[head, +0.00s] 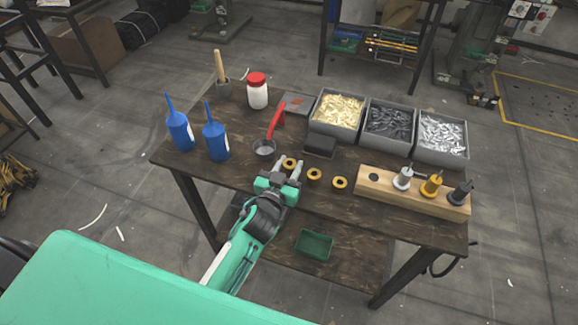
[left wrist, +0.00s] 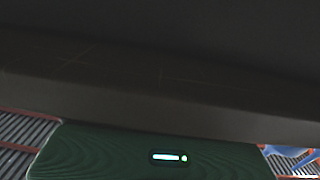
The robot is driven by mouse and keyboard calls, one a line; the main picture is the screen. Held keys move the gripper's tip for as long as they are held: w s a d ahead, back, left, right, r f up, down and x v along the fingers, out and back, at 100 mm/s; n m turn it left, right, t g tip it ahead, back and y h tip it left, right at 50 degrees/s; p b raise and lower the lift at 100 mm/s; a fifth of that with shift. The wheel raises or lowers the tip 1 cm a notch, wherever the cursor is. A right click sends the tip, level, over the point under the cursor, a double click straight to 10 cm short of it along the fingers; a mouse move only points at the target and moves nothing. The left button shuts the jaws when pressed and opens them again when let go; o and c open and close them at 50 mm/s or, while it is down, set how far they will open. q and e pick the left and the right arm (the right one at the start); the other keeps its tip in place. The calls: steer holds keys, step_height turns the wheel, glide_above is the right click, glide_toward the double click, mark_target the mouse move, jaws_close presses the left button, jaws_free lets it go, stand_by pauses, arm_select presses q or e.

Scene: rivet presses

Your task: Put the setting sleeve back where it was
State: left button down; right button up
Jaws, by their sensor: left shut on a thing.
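Three brass-coloured, ring-shaped sleeves with dark centres lie in a row near the table's front: the leftmost sleeve (head: 289,163), the middle one (head: 314,174) and the right one (head: 340,183). My left gripper (head: 286,168) reaches in from the front edge and is shut on the leftmost sleeve, between its pale fingertips. Whether this sleeve touches the table I cannot tell. A wooden block (head: 393,198) at the right has an empty dark hole at its left end and holds a silver, an orange and a black tool. The left wrist view shows neither fingertips nor sleeve. My right gripper is not in view.
Blue bottles (head: 216,142) stand at the left. Grey bins (head: 441,154) of rivets line the back. A green tray (head: 314,243) lies below the tabletop.

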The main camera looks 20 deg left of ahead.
arm_select(q)
steer(key=shift+f, duration=0.1)
steer(key=c, duration=1.1)
jaws_free()
steer(key=shift+c, duration=0.2)
steer(key=shift+o, duration=0.9)
steer(key=shift+r, duration=0.25)
steer(key=s+b, duration=0.1)
steer(key=s, duration=1.1)
steer(key=shift+a+r+b, duration=0.2)
steer(key=shift+a+b, duration=0.1)
steer(key=shift+a, duration=0.1)
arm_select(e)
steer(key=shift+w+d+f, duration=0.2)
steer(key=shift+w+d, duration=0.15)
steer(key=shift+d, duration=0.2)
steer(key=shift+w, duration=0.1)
